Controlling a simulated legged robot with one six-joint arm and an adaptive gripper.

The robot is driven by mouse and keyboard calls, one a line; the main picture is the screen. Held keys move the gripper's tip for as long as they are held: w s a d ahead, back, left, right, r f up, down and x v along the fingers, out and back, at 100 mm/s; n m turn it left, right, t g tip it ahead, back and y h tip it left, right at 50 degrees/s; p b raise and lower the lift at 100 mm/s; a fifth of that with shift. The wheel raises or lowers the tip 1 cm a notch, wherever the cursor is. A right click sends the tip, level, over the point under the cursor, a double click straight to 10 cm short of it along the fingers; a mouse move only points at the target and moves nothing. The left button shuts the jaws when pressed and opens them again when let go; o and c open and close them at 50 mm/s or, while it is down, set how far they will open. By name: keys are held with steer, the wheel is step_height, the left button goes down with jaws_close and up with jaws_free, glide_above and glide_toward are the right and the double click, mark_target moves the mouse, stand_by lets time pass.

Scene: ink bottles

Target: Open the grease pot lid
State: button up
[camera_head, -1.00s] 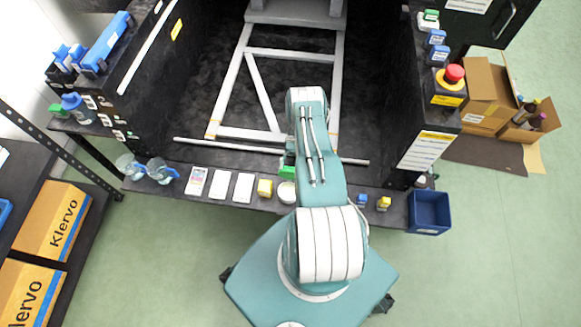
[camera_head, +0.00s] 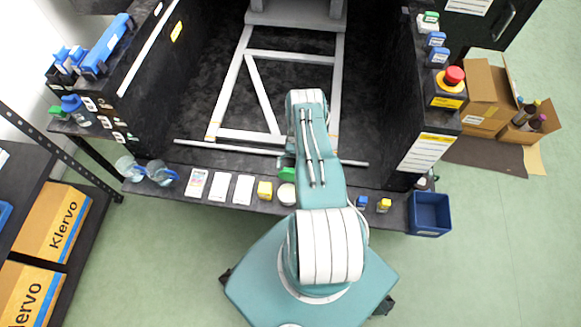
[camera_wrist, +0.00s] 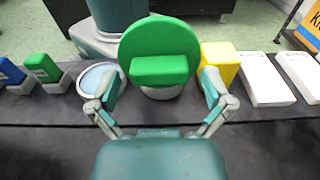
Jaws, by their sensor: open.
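The round green lid (camera_wrist: 160,45) with a block-shaped grip faces the wrist camera. A white pot (camera_wrist: 160,92) shows below its lower edge. Most of the pot is hidden by the lid, and I cannot tell whether they touch. In the head view, the white pot (camera_head: 286,194) stands on the bench's front strip, with the green lid (camera_head: 287,174) just beyond it beside my arm. My gripper (camera_wrist: 156,98) is open, its two fingers apart on either side of the lid's lower part, with nothing clearly held. In the head view my arm hides the gripper.
In the wrist view, a yellow box (camera_wrist: 220,60) stands close right of the lid, and a round pale-blue-topped container (camera_wrist: 98,78) close left. A red button (camera_head: 454,74) stands right.

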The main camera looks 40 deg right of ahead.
step_height(320, 180, up, 10)
stand_by(0.6)
steer(key=shift+f, duration=0.1)
steer(key=shift+c, duration=0.3)
